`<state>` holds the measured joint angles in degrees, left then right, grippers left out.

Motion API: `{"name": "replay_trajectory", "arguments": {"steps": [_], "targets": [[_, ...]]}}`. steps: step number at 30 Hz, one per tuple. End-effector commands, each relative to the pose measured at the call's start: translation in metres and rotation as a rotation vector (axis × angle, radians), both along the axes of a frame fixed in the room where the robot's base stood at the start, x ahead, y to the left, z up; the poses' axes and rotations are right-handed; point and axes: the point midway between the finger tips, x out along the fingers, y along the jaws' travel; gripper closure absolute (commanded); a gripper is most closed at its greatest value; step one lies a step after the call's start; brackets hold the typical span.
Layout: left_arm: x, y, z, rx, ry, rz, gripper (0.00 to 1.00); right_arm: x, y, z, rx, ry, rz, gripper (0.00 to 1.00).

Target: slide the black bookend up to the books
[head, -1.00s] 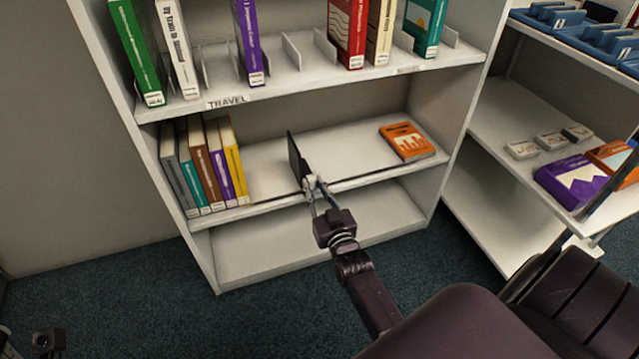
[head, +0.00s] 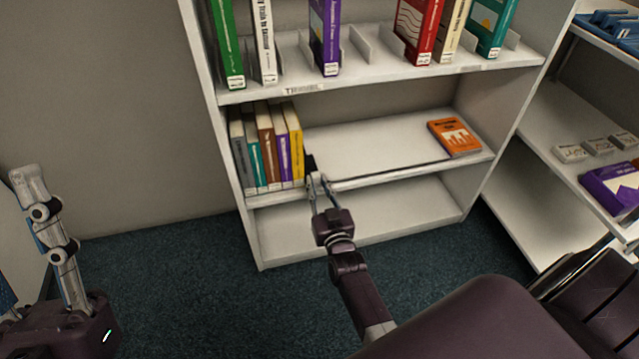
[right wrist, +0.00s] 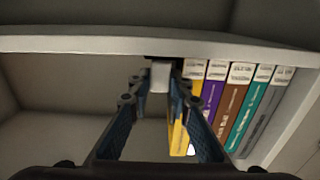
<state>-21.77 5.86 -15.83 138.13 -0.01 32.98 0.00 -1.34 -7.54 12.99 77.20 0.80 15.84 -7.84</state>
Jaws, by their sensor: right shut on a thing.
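The black bookend (head: 309,163) stands upright on the middle shelf, at the right end of the row of books (head: 268,150). It is right beside the yellow book (head: 293,145), and I cannot tell whether they touch. My right gripper (head: 317,183) is shut on the bookend's front edge. In the right wrist view, the fingertips (right wrist: 161,76) meet near the yellow book (right wrist: 179,125) and mostly hide the bookend. My left gripper (head: 22,178) is at the left of the head view, away from the shelf. Its fingers look apart, with one partly cut off.
An orange book (head: 455,137) lies flat at the right of the middle shelf (head: 375,145), with bare shelf between it and the bookend. The upper shelf (head: 375,70) holds upright books and dividers. A side rack (head: 570,120) stands to the right.

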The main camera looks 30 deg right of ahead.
Motion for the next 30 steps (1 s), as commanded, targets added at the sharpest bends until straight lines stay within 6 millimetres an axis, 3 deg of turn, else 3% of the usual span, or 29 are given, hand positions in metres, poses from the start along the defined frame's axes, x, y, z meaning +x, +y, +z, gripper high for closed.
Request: {"name": "replay_trajectory", "arguments": {"steps": [4,5,9,20,30], "targets": [[0.0,0.0,0.0,0.0,-0.001,0.0,0.6,0.0,0.0,0.0,0.0,0.0,0.001,1.0],[0.0,0.0,0.0,0.0,-0.001,0.0,0.6,0.0,0.0,0.0,0.0,0.0,0.0,0.8],[-0.001,0.0,0.0,-0.001,-0.002,0.0,0.6,0.0,0.0,0.0,0.001,0.0,0.0,0.64],[0.0,0.0,0.0,0.0,0.0,-0.001,0.6,-0.005,0.001,-0.001,0.001,0.002,0.0,0.64],[0.0,0.0,0.0,0.001,-0.001,-0.001,0.6,-0.052,0.012,-0.001,0.001,0.002,0.0,0.64]]}}
